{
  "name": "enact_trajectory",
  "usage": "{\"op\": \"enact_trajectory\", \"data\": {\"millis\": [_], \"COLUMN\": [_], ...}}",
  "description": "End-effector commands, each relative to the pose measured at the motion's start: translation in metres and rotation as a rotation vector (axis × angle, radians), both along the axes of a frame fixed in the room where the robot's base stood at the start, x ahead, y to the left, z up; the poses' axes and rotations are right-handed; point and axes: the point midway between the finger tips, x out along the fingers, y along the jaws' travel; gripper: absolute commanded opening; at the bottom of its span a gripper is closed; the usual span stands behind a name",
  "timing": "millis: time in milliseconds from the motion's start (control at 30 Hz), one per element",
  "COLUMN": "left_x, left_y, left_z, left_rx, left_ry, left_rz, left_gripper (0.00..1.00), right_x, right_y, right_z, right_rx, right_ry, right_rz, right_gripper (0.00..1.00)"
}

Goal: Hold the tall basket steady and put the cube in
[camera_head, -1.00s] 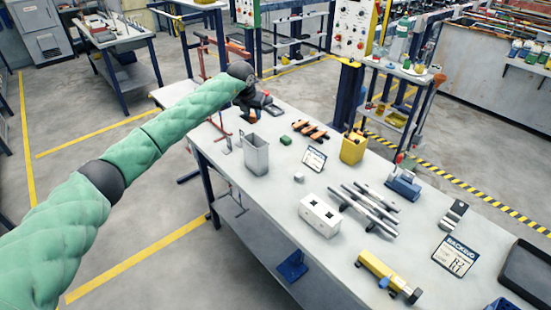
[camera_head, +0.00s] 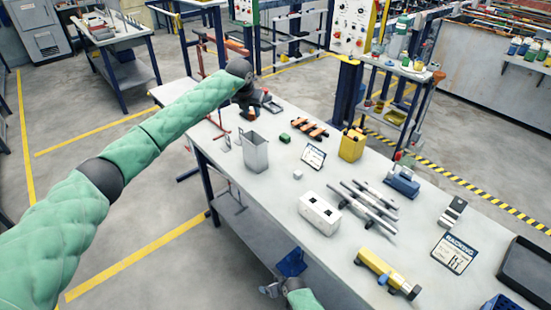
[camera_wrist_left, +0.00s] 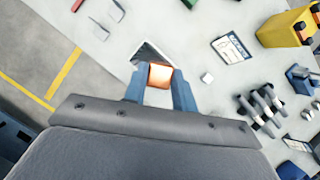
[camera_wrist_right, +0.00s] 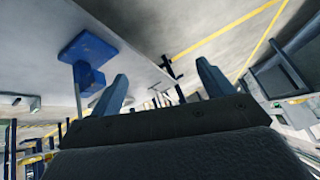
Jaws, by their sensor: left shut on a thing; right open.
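The tall grey open-topped basket (camera_head: 256,154) stands upright near the table's left end. My left gripper (camera_head: 249,114) is above and behind it in the head view. In the left wrist view, it is shut on a copper-orange cube (camera_wrist_left: 160,75). The basket's dark opening (camera_wrist_left: 150,52) shows just past the cube, partly hidden by it. I cannot tell whether the cube is over the opening. My right gripper (camera_wrist_right: 160,85) is open and empty. It shows at the bottom of the head view (camera_head: 270,289), low by the table's front edge, away from the basket.
Near the basket are a small pale cube (camera_head: 298,175), a green block (camera_head: 284,138) and a sign card (camera_head: 313,156). A yellow container (camera_head: 352,145), a white holed block (camera_head: 319,213) and metal bars (camera_head: 368,206) stand farther right. A blue part (camera_head: 291,262) is below the table's edge.

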Motion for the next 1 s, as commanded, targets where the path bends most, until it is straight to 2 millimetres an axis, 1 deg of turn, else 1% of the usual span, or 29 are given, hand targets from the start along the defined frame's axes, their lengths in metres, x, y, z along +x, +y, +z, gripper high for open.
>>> {"op": "enact_trajectory", "data": {"millis": [33,67,100,267,300,467,500,667,700,767,800,867,900,967,1000], "left_x": [0.000,0.000,0.000,0.000,0.000,0.000,0.000,0.000,0.000,0.000,0.000,0.000,0.000,0.000,0.000], "left_y": [0.000,0.000,0.000,0.000,0.000,0.000,0.000,0.000,0.000,0.000,0.000,0.000,0.000,0.000,0.000], "left_z": [0.001,0.001,0.001,0.001,0.001,0.001,0.001,0.001,0.001,0.001,0.001,0.000,0.000,0.000,0.000], "left_rx": [0.000,0.000,0.000,0.000,0.000,0.000,0.000,0.000,0.000,0.000,0.000,0.000,0.000,0.000,0.000], "left_ry": [-0.001,-0.001,-0.001,-0.001,-0.001,-0.001,-0.001,-0.001,-0.001,-0.001,-0.001,-0.001,-0.001,-0.001,-0.001], "left_rz": [0.000,0.000,0.000,0.000,0.000,0.000,0.000,0.000,0.000,0.000,0.000,0.000,0.000,0.000,0.000], "left_gripper": [0.00,0.00,0.00,0.00,0.00,0.00,0.00,0.00,0.00,0.00,0.00,0.00,0.00,0.00,0.00], "right_x": [0.016,0.023,0.033,0.067,0.075,0.100,0.105,0.122,0.126,0.133,0.140,0.152,0.162,0.178,0.189], "right_y": [0.009,0.015,0.022,0.052,0.060,0.089,0.096,0.122,0.127,0.131,0.132,0.128,0.121,0.108,0.098], "right_z": [0.020,0.031,0.046,0.108,0.124,0.189,0.207,0.274,0.290,0.314,0.330,0.351,0.364,0.379,0.388], "right_rx": [0.018,0.027,0.040,0.091,0.105,0.155,0.168,0.213,0.224,0.236,0.242,0.247,0.246,0.240,0.235], "right_ry": [-0.020,-0.030,-0.042,-0.095,-0.108,-0.161,-0.175,-0.232,-0.249,-0.275,-0.296,-0.330,-0.356,-0.396,-0.422], "right_rz": [0.011,0.019,0.029,0.077,0.090,0.150,0.165,0.230,0.244,0.265,0.275,0.283,0.285,0.278,0.272], "right_gripper": [0.80,0.80,0.80,0.80,0.80,0.80,0.80,0.80,0.80,0.80,0.80,0.80,0.80,0.80,0.80]}}
